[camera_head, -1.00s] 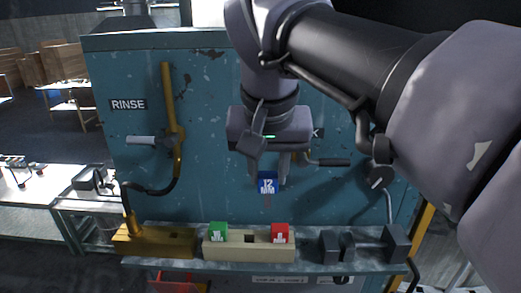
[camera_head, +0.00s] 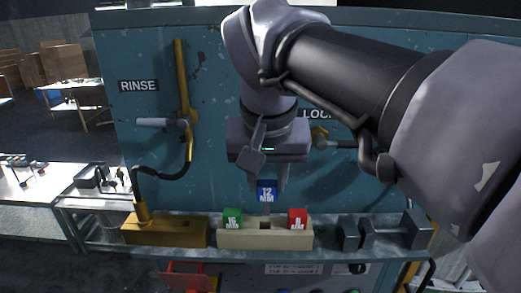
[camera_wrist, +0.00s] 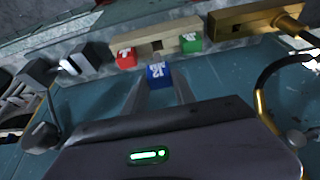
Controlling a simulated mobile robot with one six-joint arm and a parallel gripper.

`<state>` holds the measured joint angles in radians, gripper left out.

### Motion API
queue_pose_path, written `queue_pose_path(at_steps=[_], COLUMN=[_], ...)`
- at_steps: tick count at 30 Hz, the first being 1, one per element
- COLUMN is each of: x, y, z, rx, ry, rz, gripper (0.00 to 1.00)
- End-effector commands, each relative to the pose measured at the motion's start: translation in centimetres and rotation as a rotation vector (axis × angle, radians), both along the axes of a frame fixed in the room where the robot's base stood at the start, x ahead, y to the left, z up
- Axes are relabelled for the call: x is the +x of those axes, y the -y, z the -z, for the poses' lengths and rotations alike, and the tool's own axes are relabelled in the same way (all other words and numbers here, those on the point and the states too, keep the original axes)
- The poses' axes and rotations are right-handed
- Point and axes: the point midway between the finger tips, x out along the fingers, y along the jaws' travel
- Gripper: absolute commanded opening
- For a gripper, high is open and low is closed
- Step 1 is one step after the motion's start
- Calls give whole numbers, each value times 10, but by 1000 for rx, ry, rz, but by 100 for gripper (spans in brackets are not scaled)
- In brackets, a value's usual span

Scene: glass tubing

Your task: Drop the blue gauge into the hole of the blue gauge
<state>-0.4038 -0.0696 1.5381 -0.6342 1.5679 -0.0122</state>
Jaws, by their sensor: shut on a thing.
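The blue gauge (camera_head: 266,191), marked 12 MM, is held between the fingers of my gripper (camera_head: 267,183). It also shows between the two fingers in the wrist view (camera_wrist: 158,74). The gauge hangs upright just above and behind the cream block (camera_head: 248,239). The block has an empty dark square hole (camera_head: 266,226) in its middle, between the green gauge (camera_head: 232,218) on the left and the red gauge (camera_head: 297,218) on the right. In the wrist view the hole (camera_wrist: 157,45) lies just beyond the blue gauge, and the two are apart. The blue gauge's lower tip is hidden.
A brass block (camera_head: 165,231) with a hose fitting stands left on the shelf. A dark metal fixture (camera_head: 385,232) stands right. The teal panel (camera_head: 215,120) with a yellow pipe (camera_head: 182,95) rises close behind my gripper. A red bin (camera_head: 186,275) is below.

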Motion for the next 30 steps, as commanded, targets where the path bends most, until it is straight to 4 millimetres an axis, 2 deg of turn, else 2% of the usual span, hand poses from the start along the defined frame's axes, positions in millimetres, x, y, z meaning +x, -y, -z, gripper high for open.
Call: queue_pose_path(at_steps=[1,6,30], x=[0,0,0], y=[0,0,0], z=[12,21,20], rx=[0,0,0], ry=[0,0,-1], rz=[0,1,1], gripper=[0,0,0])
